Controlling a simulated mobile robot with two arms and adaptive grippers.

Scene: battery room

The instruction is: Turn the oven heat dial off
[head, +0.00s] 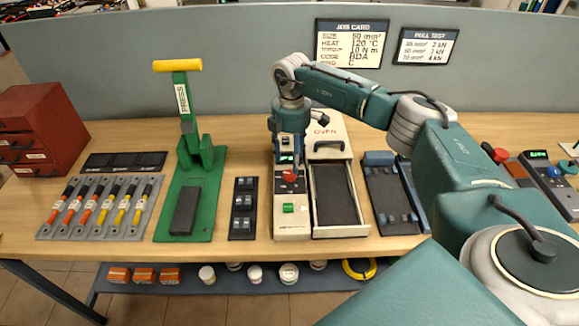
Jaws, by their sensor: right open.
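The oven (292,225) is a cream unit at the middle of the bench, with its drawer (336,200) pulled out and dark inside. Its front panel has a lit green display (285,158), a red heat dial (289,176) and a green button (288,208). My right gripper (291,165) points down over the panel, right at the red dial. It is open; its fingers are small here, and I cannot tell whether they touch the dial. The gripper and wrist hide part of the panel's upper end. My left gripper is not in view.
A green press (205,150) with a yellow handle stands left of the oven, past a small black tray (243,225). A rack of lugged cables (100,208) and a red drawer cabinet (42,128) are further left. A dark tool tray (390,200) lies right of the drawer.

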